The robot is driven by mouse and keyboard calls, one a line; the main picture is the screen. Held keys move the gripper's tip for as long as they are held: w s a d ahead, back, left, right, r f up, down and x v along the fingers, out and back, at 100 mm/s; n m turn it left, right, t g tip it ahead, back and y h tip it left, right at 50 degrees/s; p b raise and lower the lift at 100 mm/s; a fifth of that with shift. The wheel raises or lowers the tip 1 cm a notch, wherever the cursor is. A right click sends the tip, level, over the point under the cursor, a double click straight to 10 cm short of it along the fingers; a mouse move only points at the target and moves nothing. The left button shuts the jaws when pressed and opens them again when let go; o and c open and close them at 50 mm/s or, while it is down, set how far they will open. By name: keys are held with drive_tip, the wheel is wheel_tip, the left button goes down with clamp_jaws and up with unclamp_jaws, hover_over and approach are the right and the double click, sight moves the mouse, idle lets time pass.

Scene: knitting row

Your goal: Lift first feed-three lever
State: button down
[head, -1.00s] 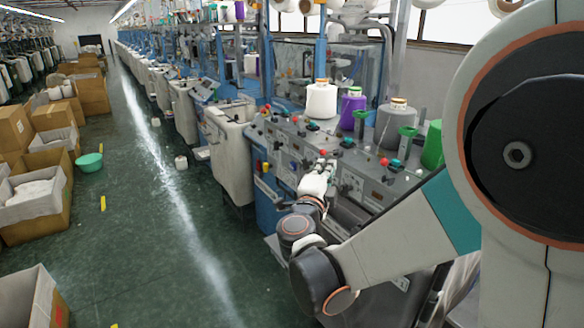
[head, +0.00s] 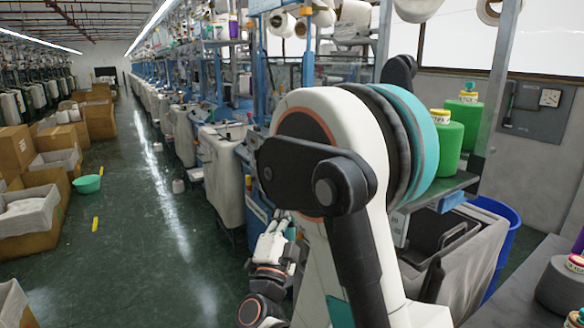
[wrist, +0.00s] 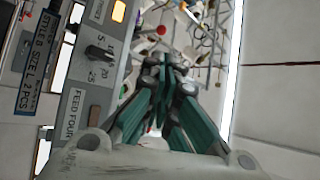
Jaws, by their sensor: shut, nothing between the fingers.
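In the wrist view a grey panel carries a "FEED FOUR" label (wrist: 72,115) and, above it, a dark knob (wrist: 100,52) beside printed numbers. No lever labelled feed three can be made out. My gripper (wrist: 165,62) has its dark and teal fingers together, empty, to the right of this panel strip. In the head view my gripper (head: 280,222) is low, at the left of my arm. My arm covers most of the machine's control panel there, so its levers are hidden.
An orange light (wrist: 118,12) is at the top of the panel. Green cones (head: 447,146) stand on the machine at right, near a blue bin (head: 507,222).

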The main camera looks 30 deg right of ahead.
drive_tip(key=p+x, duration=0.3)
drive_tip(key=x, duration=1.1)
drive_tip(key=shift+p, duration=0.3)
drive_tip(key=shift+r+m+g+p, duration=0.25)
drive_tip(key=shift+m+g+p, duration=0.15)
drive_tip(key=shift+p, duration=0.15)
